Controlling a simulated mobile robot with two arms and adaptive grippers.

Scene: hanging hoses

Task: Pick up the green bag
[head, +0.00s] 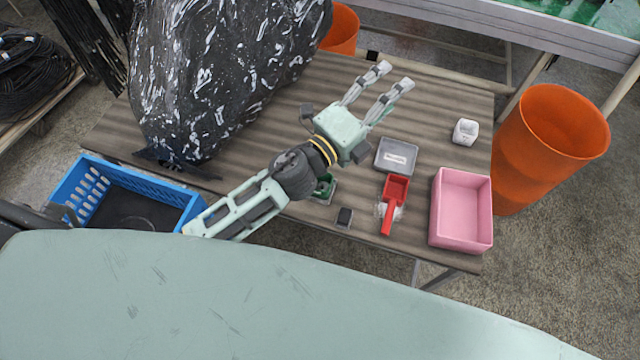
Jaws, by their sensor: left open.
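My left gripper (394,76) reaches over the wooden table from the left. Its two fingers are apart with nothing between them, and they point to the upper right. A small dark green item (325,187) lies on the table beneath my left wrist, partly hidden by the arm. I cannot tell whether it is the green bag. The fingertips are well beyond it, toward the far side of the table. No other clear green bag shows on the table. My right gripper is out of view.
The table (460,105) holds a grey labelled box (396,156), a red scoop (394,202), a pink bin (461,208), a white cube (465,132) and a big black plastic-wrapped bundle (215,75). A blue crate (135,190) and an orange barrel (550,140) flank it.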

